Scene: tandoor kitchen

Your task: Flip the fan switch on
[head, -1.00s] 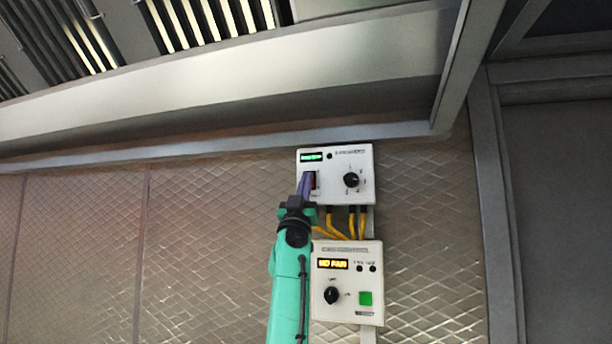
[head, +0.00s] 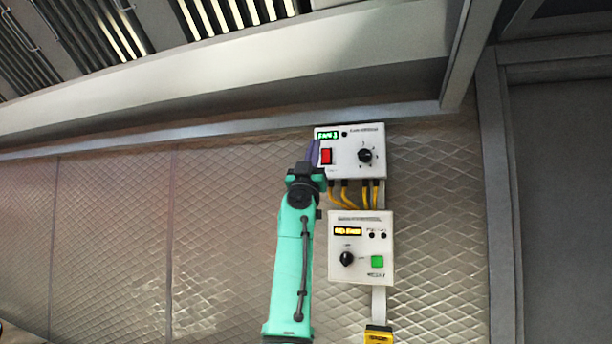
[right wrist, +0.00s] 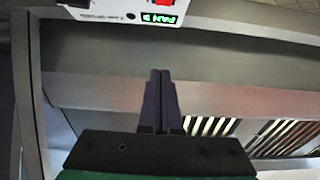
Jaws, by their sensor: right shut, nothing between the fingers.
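The upper white control box (head: 345,170) is on the quilted metal wall. It carries a red rocker switch (head: 326,157), a green display (head: 328,135) that seems to read "FAN 3", and a black knob (head: 365,156). The switch is lit red; its exact tilt is too small to tell. My right gripper (head: 313,152) is shut and empty, just left of the switch and apart from it. In the right wrist view the shut fingertips (right wrist: 161,75) point toward the box, with the red switch (right wrist: 162,3) partly cut off at the top edge. My left gripper is not in view.
A lower white box (head: 360,272) has an amber display, a black knob (head: 347,258) and a green button (head: 377,262). Yellow cables (head: 367,194) link the boxes. A metal hood (head: 230,80) runs above. The wall to the left is clear.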

